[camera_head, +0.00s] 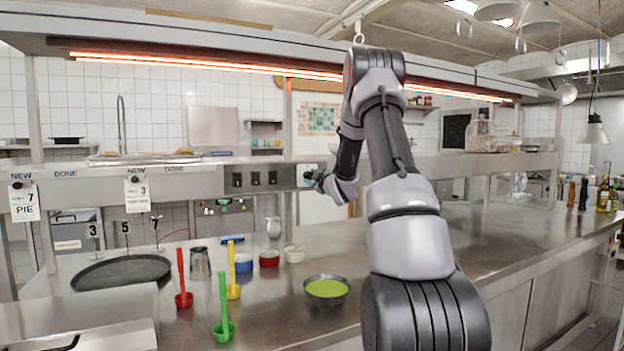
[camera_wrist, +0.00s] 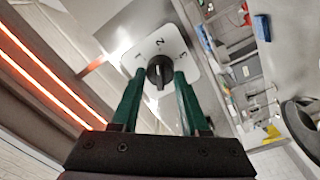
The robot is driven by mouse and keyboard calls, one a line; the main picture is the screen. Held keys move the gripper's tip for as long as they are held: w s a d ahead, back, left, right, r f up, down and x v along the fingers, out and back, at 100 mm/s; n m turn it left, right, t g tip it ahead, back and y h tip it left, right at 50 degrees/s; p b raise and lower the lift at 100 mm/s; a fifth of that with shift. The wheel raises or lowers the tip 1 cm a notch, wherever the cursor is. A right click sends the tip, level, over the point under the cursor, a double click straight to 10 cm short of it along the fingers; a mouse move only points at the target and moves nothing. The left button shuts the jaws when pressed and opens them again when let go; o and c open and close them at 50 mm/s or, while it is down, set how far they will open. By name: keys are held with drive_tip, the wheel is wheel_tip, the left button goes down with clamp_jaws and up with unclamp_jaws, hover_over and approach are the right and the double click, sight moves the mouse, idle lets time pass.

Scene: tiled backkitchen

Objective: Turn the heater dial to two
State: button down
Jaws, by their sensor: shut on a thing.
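The heater dial (camera_wrist: 160,72) is a round black knob on a white plate (camera_wrist: 187,66) with numbers 1, 2 and 3, seen at top middle in the wrist view. The 2 sits above the knob in that picture, with 1 on the left and 3 on the right. My gripper (camera_wrist: 159,82) has its green fingers on both sides of the knob and is shut on it. I cannot tell for sure which number the knob points to. In the head view my gripper (camera_head: 320,181) is at the shelf's front rail, covering most of the dial.
The heater bar (camera_head: 200,64) glows orange above the shelf. Black switches (camera_head: 255,179) sit on the rail left of the dial. Below, the steel counter (camera_head: 400,240) holds a bowl of green liquid (camera_head: 327,289), several coloured ladles and a dark round pan (camera_head: 120,271).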

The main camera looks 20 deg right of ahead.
drive_tip(key=shift+f+m, duration=0.1)
drive_tip(key=shift+m, duration=0.3)
drive_tip(key=shift+c, duration=2)
unclamp_jaws()
drive_tip(key=s, duration=1.1)
drive_tip(key=shift+f, duration=0.25)
